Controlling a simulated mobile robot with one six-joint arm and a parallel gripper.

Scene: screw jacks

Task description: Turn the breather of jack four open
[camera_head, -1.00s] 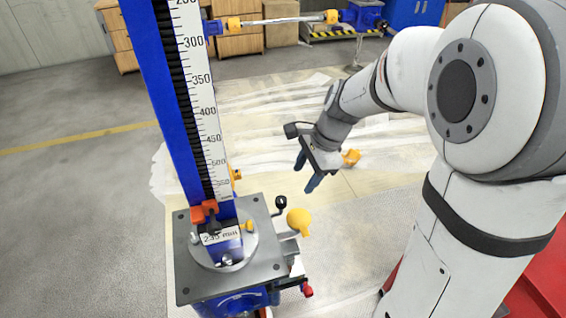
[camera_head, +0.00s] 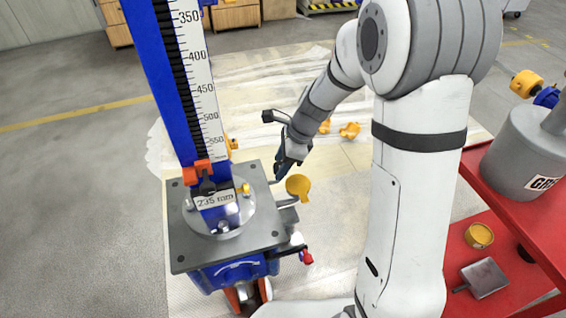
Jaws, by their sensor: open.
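A screw jack stands at centre left, with a blue column, a white millimetre scale (camera_head: 205,100) and a grey top plate (camera_head: 188,250). Its label (camera_head: 214,200) reads 235 mm. I see no jack number on it. A round yellow cap (camera_head: 298,186) sticks out beyond the plate's right edge, and a small yellow piece (camera_head: 246,190) sits on the round flange. I cannot tell which part is the breather. My gripper (camera_head: 279,172) is open, pointing down by the plate's far right corner, just behind the yellow cap. Its fingers overlap in view, and the black-knobbed lever there is hidden.
A red-ended lever (camera_head: 306,257) projects low on the jack's right. A red cart (camera_head: 505,225) at right carries a grey can (camera_head: 525,155), a yellow tin (camera_head: 479,235) and a small grey box. Yellow pieces (camera_head: 349,130) lie on the floor behind my gripper. The left floor is clear.

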